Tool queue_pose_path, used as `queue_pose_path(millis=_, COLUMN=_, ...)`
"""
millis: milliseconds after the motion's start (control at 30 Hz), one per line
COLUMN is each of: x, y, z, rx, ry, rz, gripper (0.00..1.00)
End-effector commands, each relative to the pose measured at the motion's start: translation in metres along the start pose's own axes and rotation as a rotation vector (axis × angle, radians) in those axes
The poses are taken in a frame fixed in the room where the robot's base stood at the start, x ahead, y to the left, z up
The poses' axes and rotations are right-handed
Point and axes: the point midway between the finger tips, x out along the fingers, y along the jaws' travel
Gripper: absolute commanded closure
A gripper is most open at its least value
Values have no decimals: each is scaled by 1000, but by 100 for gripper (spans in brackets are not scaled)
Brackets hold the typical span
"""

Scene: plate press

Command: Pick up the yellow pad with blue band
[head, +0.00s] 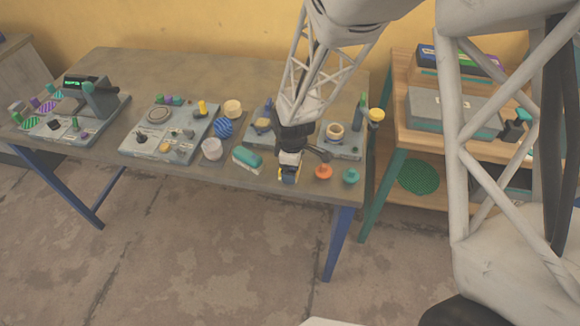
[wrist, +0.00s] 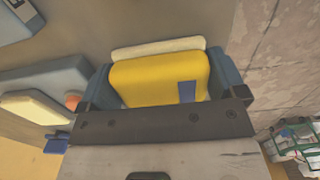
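The yellow pad (wrist: 155,80) has a blue band (wrist: 187,91) and a cream layer along its far side. In the wrist view it sits between the two fingers of my gripper (wrist: 162,85), which meet its left and right sides. My gripper appears shut on it. In the head view my gripper (head: 289,170) is low at the front edge of the table, and only a little yellow and blue of the pad (head: 289,177) shows under it. I cannot tell whether the pad touches the table.
A teal pad with a white base (head: 247,157) lies just left of my gripper. An orange knob (head: 323,172) and a teal knob (head: 351,177) stand to its right. Grey panels with fittings (head: 165,135) fill the table behind. A wooden shelf (head: 395,165) stands at right.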

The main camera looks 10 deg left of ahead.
Motion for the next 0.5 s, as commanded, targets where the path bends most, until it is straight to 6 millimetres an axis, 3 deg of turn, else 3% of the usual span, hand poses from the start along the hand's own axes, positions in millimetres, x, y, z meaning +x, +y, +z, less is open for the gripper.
queue_pose_path(millis=67, x=0, y=0, z=0, rx=0, ry=0, rz=0, gripper=37)
queue_pose_path(millis=500, x=-6, y=0, z=0, rx=0, ry=1, rz=1, gripper=38)
